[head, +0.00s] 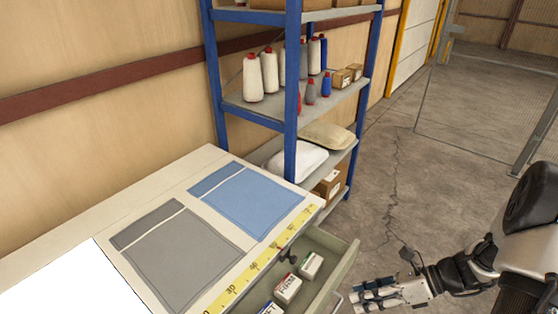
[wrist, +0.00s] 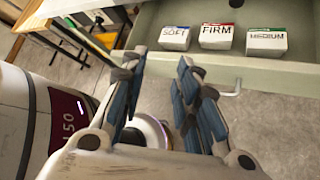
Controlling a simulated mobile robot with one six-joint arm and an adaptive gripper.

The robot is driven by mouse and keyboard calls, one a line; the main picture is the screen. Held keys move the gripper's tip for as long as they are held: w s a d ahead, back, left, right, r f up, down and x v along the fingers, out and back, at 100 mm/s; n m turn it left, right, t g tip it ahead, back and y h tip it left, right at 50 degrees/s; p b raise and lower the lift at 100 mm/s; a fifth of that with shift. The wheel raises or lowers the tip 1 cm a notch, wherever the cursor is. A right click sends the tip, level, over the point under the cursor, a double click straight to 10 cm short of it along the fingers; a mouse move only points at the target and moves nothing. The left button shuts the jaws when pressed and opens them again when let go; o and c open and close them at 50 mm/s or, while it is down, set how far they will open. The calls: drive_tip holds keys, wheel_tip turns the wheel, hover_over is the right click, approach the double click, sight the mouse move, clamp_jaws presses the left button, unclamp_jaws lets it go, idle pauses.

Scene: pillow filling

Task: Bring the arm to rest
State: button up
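My arm reaches in at the lower right of the head view, low and beside the open drawer (head: 340,262). My gripper (head: 362,297) points left toward the table and is apart from the drawer front. In the wrist view my gripper (wrist: 163,72) has its two blue-padded fingers spread, with nothing between them. The drawer (wrist: 270,75) lies beyond the fingertips there. In it stand white boxes marked SOFT (wrist: 175,38), FIRM (wrist: 216,36) and MEDIUM (wrist: 266,42).
The table (head: 90,225) carries a grey fabric piece (head: 185,260), a blue fabric piece (head: 255,200) and a yellow measuring tape (head: 265,262). A blue-framed shelf (head: 292,100) holds thread cones, boxes and pillows. Concrete floor (head: 430,150) is clear right of the shelf.

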drive_tip(key=s+a+r+n+t+h, duration=0.1)
drive_tip(key=s+a+r+n+h, duration=0.2)
drive_tip(key=r+n, duration=0.8)
drive_tip(key=s+a+r+n+t+h, duration=0.2)
drive_tip(key=s+r+n+h, duration=0.6)
drive_tip(key=n, duration=0.8)
drive_tip(key=s+a+r, duration=0.2)
drive_tip(key=s+r, duration=0.1)
drive_tip(key=r, duration=0.1)
drive_tip(key=shift+s+t, duration=0.2)
drive_tip(key=shift+t, duration=0.1)
